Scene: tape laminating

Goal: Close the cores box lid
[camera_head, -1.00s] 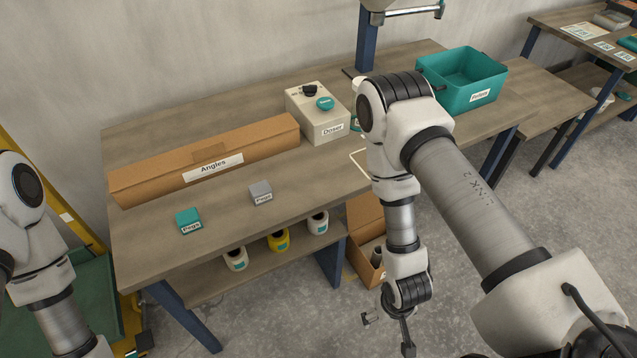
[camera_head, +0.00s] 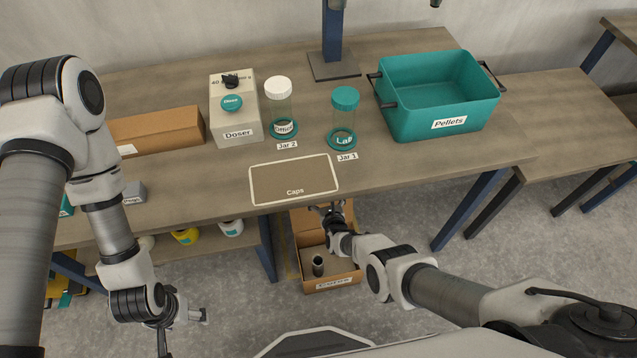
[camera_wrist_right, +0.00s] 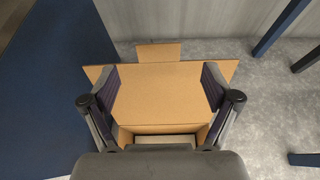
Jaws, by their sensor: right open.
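The cores box is an open cardboard box (camera_head: 348,284) on the floor under the table's front edge, with a label on its front too small to read. A dark cylinder (camera_head: 318,265) stands inside it. Its lid (camera_head: 303,221) stands up at the back, and in the right wrist view the lid (camera_wrist_right: 160,92) fills the middle, with a small tab on its far edge. My right gripper (camera_head: 326,211) is open at the raised lid; its fingers (camera_wrist_right: 160,103) appear on either side of the panel. I cannot tell whether they touch it. My left gripper (camera_head: 190,316) hangs low, its jaws unclear.
The table (camera_head: 400,165) overhangs the box, and a blue leg (camera_head: 468,210) stands to its right. In the right wrist view a blue panel (camera_wrist_right: 45,100) is close on the left. Jars, a doser (camera_head: 235,110) and a teal crate (camera_head: 440,95) stand on the table.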

